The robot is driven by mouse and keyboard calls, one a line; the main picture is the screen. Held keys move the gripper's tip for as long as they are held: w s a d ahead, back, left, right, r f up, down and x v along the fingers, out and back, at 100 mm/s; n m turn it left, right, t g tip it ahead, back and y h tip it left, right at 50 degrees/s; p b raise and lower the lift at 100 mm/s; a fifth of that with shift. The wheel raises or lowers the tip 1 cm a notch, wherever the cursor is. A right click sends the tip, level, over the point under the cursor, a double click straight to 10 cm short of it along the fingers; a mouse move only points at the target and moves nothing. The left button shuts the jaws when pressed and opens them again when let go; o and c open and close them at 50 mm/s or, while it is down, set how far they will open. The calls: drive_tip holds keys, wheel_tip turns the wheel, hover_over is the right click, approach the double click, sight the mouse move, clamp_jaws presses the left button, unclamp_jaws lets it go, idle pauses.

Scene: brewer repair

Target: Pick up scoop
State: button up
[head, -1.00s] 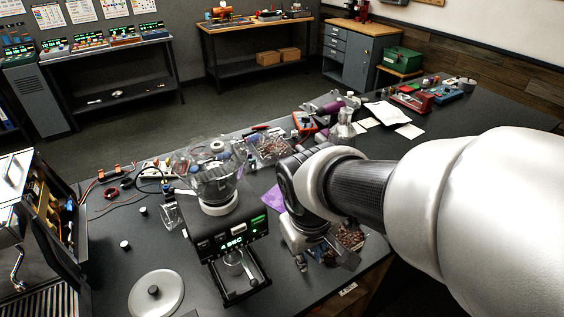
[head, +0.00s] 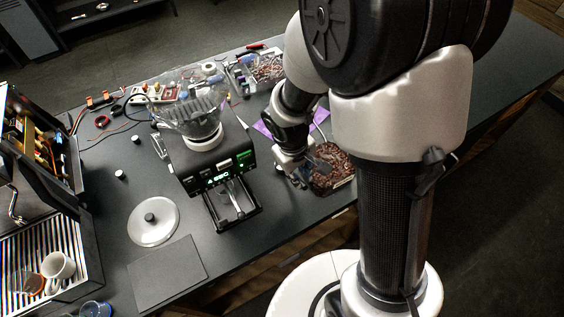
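A container of brown coffee beans (head: 338,172) sits on the dark workbench (head: 290,220), right of the grinder. A greyish shape that looks like the scoop (head: 318,164) lies at the left part of the beans. It is small and partly hidden by my arm, so its outline is unclear. My gripper (head: 302,182) points down at the left edge of the bean container, close beside the greyish shape. I cannot tell whether it touches it. The fingers are too small and dark to show whether they are open or shut.
The black grinder (head: 208,170) with a clear hopper stands left of my gripper. An opened espresso machine (head: 45,160) is at far left. A purple sheet (head: 263,130) lies behind my arm.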

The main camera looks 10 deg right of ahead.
drive_tip(key=f, duration=0.2)
drive_tip(key=f+b, duration=0.1)
drive_tip(key=f, duration=0.1)
drive_tip(key=d+f+b, duration=0.1)
drive_tip(key=f, duration=0.1)
drive_tip(key=shift+f, duration=0.35)
drive_tip(key=shift+c, duration=0.6)
clamp_jaws()
